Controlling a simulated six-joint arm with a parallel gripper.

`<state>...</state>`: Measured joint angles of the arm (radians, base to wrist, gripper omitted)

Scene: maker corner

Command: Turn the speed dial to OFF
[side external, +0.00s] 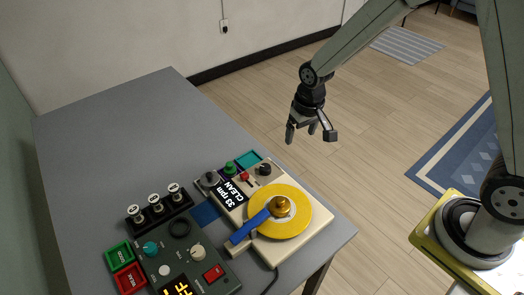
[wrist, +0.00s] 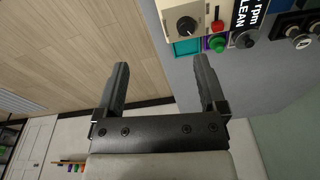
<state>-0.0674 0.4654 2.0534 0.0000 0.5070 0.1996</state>
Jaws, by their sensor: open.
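The cream turntable (side external: 235,217) sits at the table's near right corner, with a yellow disc (side external: 295,221) on its platter and a display (side external: 231,193) reading "33 rpm CLEAN". A black knob (side external: 263,169) on its far right corner looks like the speed dial; its markings are too small to read. In the wrist view the black knob (wrist: 187,25) sits at the top, beyond the fingertips, with a light pointer line. My gripper (side external: 310,130) is open and empty, raised above and beyond the turntable. Its two fingers (wrist: 161,68) are wide apart in the wrist view and touch nothing.
A red lever (side external: 244,176), a green knob (side external: 230,168) and a grey knob (side external: 209,179) are near the black knob. A blue arm (side external: 249,227) lies over the disc. A dark control box (side external: 180,255) stands left. The table (side external: 130,130) is clear at the back.

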